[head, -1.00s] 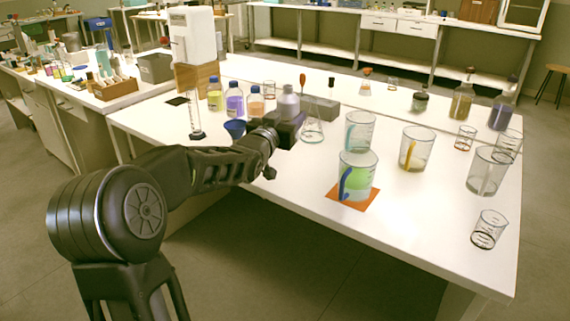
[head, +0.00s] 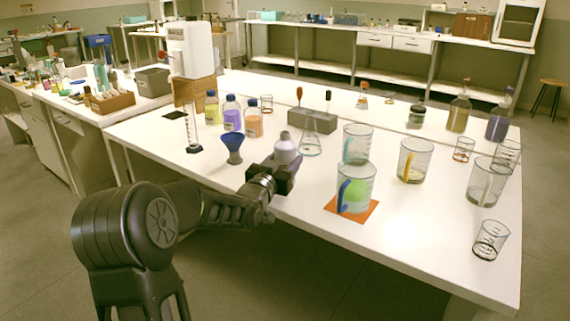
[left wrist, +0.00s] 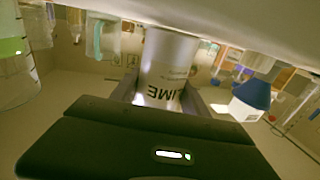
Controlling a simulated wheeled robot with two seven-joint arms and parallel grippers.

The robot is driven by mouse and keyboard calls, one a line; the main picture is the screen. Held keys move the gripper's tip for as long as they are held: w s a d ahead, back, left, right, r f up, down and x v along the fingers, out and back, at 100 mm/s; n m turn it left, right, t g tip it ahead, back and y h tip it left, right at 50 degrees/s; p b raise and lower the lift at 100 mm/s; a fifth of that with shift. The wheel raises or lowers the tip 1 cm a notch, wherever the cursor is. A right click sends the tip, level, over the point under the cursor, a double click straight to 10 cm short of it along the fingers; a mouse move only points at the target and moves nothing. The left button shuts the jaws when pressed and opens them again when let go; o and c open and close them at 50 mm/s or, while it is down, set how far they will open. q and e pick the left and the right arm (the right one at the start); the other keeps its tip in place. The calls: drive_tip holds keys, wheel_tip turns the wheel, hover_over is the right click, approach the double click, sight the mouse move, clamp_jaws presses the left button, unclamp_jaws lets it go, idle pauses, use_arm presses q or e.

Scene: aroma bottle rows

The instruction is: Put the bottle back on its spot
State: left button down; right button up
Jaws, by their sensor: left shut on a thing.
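A grey-white bottle (head: 286,148) is held upright in my left gripper (head: 285,166) over the near left part of the white table. In the left wrist view the bottle (left wrist: 168,62) stands between the fingers, and upside-down lettering shows on its label. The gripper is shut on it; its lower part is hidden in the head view. I cannot tell whether its base touches the table. Behind it, a purple bottle (head: 231,116) and an orange bottle (head: 253,121) stand in a row with a yellow one (head: 211,108). My right gripper is not in view.
A blue funnel (head: 232,143) stands left of the held bottle. A conical flask (head: 310,140) and a grey block (head: 318,121) are behind it to the right. A green-filled beaker (head: 354,190) on an orange mat (head: 336,209) stands to the right.

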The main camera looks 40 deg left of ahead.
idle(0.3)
use_arm(q)
drive_tip(key=shift+f, duration=0.2)
drive_tip(key=c, duration=0.6)
unclamp_jaws()
drive_tip(key=shift+o, duration=0.2)
drive_tip(key=shift+r, duration=0.1)
drive_tip(key=shift+r, duration=0.15)
drive_tip(key=shift+s, duration=0.35)
drive_tip(key=v, duration=1.1)
drive_tip(key=shift+s+p, duration=0.15)
drive_tip(key=shift+p, duration=0.2)
drive_tip(key=shift+d, duration=0.1)
